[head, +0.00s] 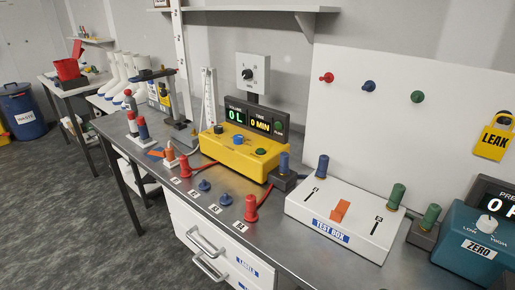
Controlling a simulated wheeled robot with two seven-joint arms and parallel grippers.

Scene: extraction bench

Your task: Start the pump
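The yellow pump-like unit (233,155) stands mid-bench; no label I can read names it the pump. A grey box with a round dial (250,73) stands above the display. Neither of my grippers is in view.
A white test box (345,225) with an orange switch (340,210) stands to the right, and a teal unit (465,255) at far right. Red cones (251,210) and blue plugs (225,199) line the front edge. A LEAK tag (495,142) hangs on the white panel.

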